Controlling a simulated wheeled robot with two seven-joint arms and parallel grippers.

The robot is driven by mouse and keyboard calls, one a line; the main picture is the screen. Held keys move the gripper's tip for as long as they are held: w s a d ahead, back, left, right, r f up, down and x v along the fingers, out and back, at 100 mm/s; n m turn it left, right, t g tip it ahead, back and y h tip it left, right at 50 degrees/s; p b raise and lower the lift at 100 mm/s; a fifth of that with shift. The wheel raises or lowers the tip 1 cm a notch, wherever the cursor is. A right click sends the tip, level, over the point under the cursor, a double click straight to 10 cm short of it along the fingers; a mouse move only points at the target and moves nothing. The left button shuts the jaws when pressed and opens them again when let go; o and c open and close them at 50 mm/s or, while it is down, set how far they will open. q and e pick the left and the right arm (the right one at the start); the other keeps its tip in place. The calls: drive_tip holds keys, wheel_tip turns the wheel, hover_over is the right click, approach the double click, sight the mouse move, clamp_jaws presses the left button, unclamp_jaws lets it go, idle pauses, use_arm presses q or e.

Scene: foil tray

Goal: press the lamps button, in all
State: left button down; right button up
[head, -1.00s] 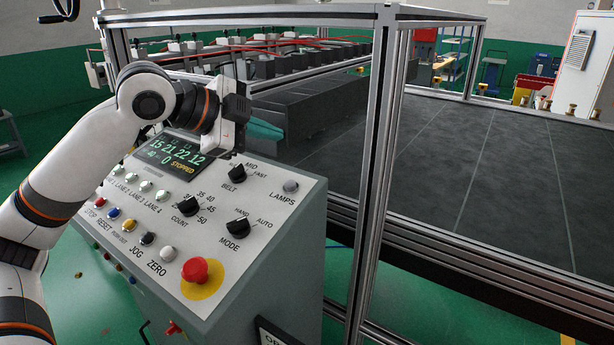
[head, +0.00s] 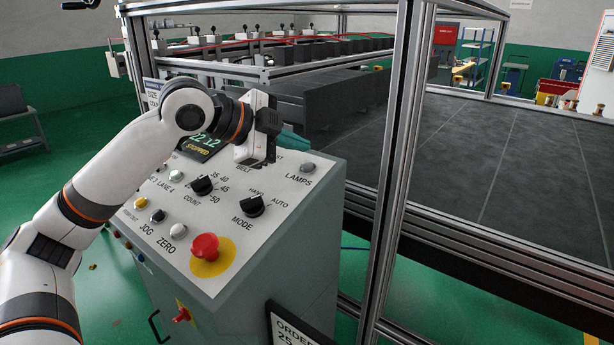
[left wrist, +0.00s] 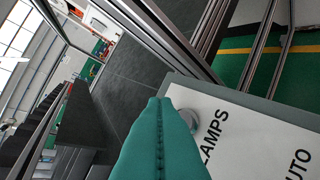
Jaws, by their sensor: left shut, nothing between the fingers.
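The lamps button (head: 307,167) is a small round grey knob near the far right edge of the sloped control panel (head: 285,225), with the word LAMPS printed below it. My left gripper (head: 297,141) is beyond the button and slightly left of it in the head view, its teal fingers mostly hidden by the wrist. In the left wrist view the fingers (left wrist: 164,103) are shut and empty. There the button (left wrist: 186,117) shows just right of the fingertips, partly covered by them. I see no clear contact. My right gripper is out of view.
The panel also carries the mode knob (head: 254,206), count knob (head: 202,186), red stop button (head: 205,247) and a partly hidden display (head: 198,147) reading STOPPED. A metal frame post (head: 397,150) stands right of the panel, before a dark belt (head: 500,165).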

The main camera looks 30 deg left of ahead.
sight(312, 162)
use_arm(q)
drive_tip(key=shift+w+f, duration=0.2)
drive_tip(key=shift+f, duration=0.55)
idle(0.5)
drive_tip(key=shift+f, duration=0.1)
idle(0.9)
drive_tip(key=shift+w+f, duration=0.1)
drive_tip(key=shift+f, duration=0.15)
drive_tip(key=shift+w+f+b, duration=0.15)
drive_tip(key=shift+f+b, duration=0.25)
drive_tip(key=shift+f, duration=0.1)
idle(0.7)
drive_tip(key=shift+r, duration=0.1)
drive_tip(key=shift+s+r+p, duration=0.25)
drive_tip(key=shift+r+p, duration=0.55)
